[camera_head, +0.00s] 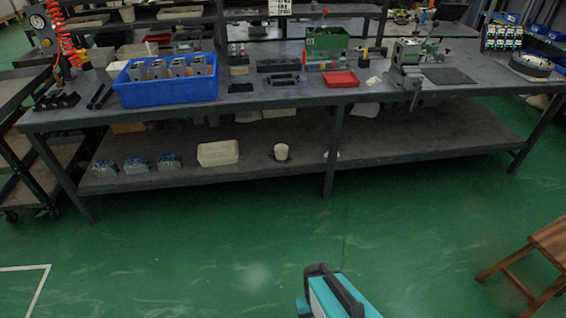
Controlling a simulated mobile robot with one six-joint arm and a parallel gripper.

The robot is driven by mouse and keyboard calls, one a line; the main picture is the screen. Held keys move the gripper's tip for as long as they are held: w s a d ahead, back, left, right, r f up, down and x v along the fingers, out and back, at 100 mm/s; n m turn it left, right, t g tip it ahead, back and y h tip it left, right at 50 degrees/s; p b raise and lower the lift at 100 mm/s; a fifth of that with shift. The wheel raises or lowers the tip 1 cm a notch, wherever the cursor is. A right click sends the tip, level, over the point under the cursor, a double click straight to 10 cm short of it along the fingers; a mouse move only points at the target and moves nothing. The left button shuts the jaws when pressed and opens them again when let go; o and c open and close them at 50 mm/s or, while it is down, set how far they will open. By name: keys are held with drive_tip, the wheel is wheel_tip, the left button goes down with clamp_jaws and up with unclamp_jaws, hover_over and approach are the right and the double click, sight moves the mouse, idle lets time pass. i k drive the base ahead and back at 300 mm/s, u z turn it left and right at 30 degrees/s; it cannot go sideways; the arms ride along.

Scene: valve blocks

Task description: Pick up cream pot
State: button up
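A small cream pot (281,152) stands on the lower shelf of the long workbench, a little left of the bench's middle leg. It is small in the picture and looks upright. A teal and dark part, which looks like part of my own body, shows at the bottom middle, well short of the bench. My gripper's fingers do not show.
A cream rectangular bin (218,153) is left of the pot on the lower shelf (420,140). Several grey-blue blocks (137,165) sit further left. The bench's middle leg (332,155) stands right of the pot. A wooden stool (540,250) is at right. Green floor before the bench is clear.

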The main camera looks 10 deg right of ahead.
sight(281, 150)
drive_tip(key=k, duration=0.4)
drive_tip(key=u, duration=0.55)
drive_tip(key=i, duration=0.95)
drive_tip(key=u, duration=0.65)
drive_tip(key=i, duration=2.15)
drive_tip(key=z, duration=0.6)
